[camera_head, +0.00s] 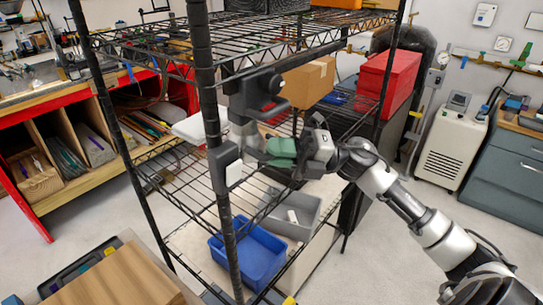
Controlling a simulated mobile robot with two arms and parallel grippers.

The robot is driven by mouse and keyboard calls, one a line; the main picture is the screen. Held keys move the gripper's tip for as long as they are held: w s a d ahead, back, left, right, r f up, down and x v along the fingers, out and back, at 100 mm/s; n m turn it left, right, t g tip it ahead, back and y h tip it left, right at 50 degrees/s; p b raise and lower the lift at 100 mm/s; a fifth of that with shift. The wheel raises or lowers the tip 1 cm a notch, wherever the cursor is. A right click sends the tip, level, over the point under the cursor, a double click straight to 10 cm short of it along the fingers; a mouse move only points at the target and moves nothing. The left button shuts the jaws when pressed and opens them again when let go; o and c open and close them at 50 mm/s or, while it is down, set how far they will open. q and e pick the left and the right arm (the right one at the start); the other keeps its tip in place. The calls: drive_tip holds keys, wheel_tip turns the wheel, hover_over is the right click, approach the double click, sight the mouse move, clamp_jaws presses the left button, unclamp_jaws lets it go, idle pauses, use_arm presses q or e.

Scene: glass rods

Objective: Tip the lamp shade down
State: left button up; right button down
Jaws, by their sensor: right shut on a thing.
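A lamp-like fixture (250,95) of dark grey blocks and a pale stem is at the front post of the black wire rack. A small green part (281,149), which looks like the lamp's shade, sits low beside its stem. My right gripper (300,152) comes in from the right and is shut on this green part. The fingertips are small and partly hidden, so the exact contact is unclear. My left gripper is not in view.
The wire rack (235,210) has posts and shelves close around my right gripper. A cardboard box (308,82) and a red bin (388,82) stand on it behind. A blue bin (248,255) and a grey bin (291,213) are below. Floor is open at right.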

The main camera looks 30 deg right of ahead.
drive_tip(key=shift+s+d+r, duration=0.15)
drive_tip(key=shift+s+r, duration=0.05)
drive_tip(key=shift+r, duration=0.2)
drive_tip(key=shift+r+t, duration=0.15)
drive_tip(key=shift+t, duration=0.15)
drive_tip(key=c, duration=1.1)
unclamp_jaws()
drive_tip(key=shift+f, duration=0.2)
drive_tip(key=b+v, duration=0.5)
drive_tip(key=v, duration=0.5)
drive_tip(key=shift+s+d, duration=0.1)
drive_tip(key=shift+d, duration=0.3)
